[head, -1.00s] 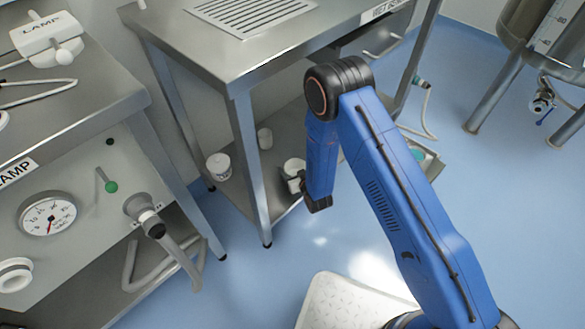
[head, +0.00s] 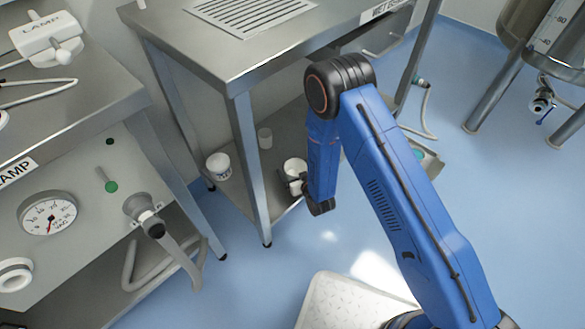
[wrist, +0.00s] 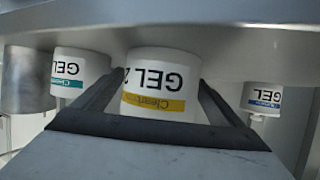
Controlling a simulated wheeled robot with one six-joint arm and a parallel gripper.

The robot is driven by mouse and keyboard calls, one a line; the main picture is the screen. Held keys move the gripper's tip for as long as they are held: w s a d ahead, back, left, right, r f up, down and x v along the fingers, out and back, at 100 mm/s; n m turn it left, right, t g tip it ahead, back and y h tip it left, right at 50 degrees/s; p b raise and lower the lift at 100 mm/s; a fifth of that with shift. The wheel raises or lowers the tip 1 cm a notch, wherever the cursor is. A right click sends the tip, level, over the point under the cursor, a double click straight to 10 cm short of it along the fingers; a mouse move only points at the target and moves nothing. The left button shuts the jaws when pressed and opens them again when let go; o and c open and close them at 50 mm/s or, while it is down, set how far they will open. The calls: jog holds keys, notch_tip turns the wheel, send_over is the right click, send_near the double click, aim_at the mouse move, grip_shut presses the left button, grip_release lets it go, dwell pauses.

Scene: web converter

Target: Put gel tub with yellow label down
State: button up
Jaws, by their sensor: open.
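The gel tub with the yellow label (wrist: 158,82) is white. In the wrist view, which is upside down, it appears to stand on the grey shelf (wrist: 225,40). My gripper (wrist: 160,88) is open, with one dark finger on each side of the tub. I cannot tell whether a finger touches it. In the head view the tub (head: 295,167) is on the lower shelf of the steel table, partly hidden by my gripper (head: 296,184).
Two other white tubs stand nearby: one with a teal label (wrist: 78,72) and one with a blue label (wrist: 262,97). A steel cylinder (wrist: 27,80) is at the left of the wrist view. A table leg (head: 248,165) rises left of my gripper.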

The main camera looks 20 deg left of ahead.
jog(key=v, duration=1)
jog(key=w+d+r+m+h, duration=0.1)
jog(key=w+d+r+h, duration=0.1)
jog(key=w+d+r, duration=0.5)
jog(key=w+d+r+m+h, duration=0.1)
jog(key=w+d+r, duration=0.2)
jog(key=r, duration=0.7)
jog(key=d+r+m+g+h, duration=0.1)
jog(key=d+r+m+h, duration=0.2)
jog(key=d+r, duration=1.3)
jog(key=s+d+r+h, duration=0.1)
jog(key=s+d+r, duration=0.5)
jog(key=d, duration=0.2)
jog(key=s+d+r+m+g, duration=0.1)
jog(key=s+d+r, duration=0.2)
jog(key=s+d, duration=0.2)
jog(key=s+d+r+m+g+h, duration=0.1)
jog(key=s+d+r, duration=0.2)
jog(key=s, duration=0.9)
jog(key=s+d+r+m+g+h, duration=0.1)
jog(key=s+d+r+m, duration=0.1)
jog(key=s+d, duration=0.5)
jog(key=s+r, duration=0.1)
jog(key=s, duration=0.1)
jog(key=shift+s+d+g, duration=0.2)
jog(key=shift+s+g, duration=0.05)
jog(key=shift+g, duration=0.05)
